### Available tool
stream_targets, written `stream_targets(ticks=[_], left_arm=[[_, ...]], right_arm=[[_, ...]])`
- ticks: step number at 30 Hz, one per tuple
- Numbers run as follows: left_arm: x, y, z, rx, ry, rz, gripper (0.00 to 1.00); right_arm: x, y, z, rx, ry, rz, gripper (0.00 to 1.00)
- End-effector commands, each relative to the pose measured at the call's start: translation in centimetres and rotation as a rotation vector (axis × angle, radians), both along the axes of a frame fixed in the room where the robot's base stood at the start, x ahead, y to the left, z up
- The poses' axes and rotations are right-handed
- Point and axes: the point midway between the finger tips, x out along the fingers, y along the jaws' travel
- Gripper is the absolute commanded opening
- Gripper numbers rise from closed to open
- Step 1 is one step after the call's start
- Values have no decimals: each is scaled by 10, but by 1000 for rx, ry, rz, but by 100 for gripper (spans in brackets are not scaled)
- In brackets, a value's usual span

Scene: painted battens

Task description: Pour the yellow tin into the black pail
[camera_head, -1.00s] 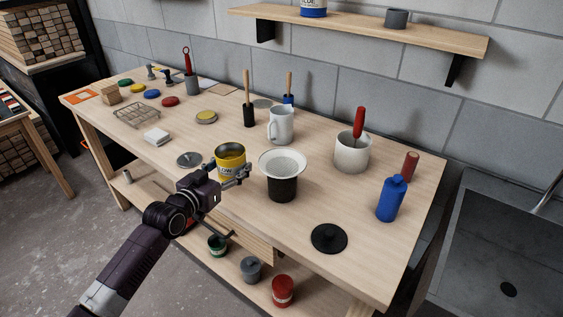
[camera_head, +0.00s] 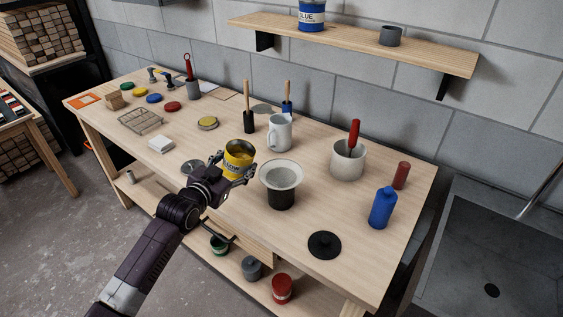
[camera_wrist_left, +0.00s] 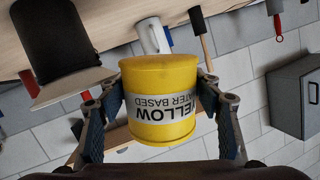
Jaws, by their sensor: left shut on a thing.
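The yellow tin (camera_head: 238,160) is open at the top, with yellow paint showing inside. My left gripper (camera_head: 240,172) is shut around its side and holds it above the bench, left of the pail. The tin looks nearly upright. In the left wrist view the tin (camera_wrist_left: 158,100) sits between the two fingers, its label upside down. The black pail (camera_head: 281,199) stands on the bench with a white-rimmed strainer (camera_head: 282,173) on its mouth, which hides the inside. The pail also shows in the left wrist view (camera_wrist_left: 62,40). My right gripper is not in view.
A white mug (camera_head: 279,133) stands behind the pail. A white pot (camera_head: 347,160) and a blue bottle (camera_head: 382,208) stand to the right. The bench between pail and pot is clear.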

Motion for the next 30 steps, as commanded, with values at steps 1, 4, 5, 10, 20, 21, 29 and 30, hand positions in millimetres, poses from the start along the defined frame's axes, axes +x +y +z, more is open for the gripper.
stream_targets(ticks=[1,4,5,10,20,21,29,30], left_arm=[[0,-2,19,15,-8,0,19],[0,-4,35,55,-15,0,19],[-1,-7,34,80,-17,-2,19],[-2,-15,35,200,-34,0,19],[-2,-20,39,277,-47,1,19],[-2,-21,39,283,-49,1,19],[-3,-24,43,319,-55,0,19],[-3,-24,44,324,-55,0,19]], right_arm=[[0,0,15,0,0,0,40],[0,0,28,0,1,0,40],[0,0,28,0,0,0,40],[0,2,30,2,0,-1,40],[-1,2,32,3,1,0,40],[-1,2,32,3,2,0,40],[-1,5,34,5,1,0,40],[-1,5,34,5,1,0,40]])
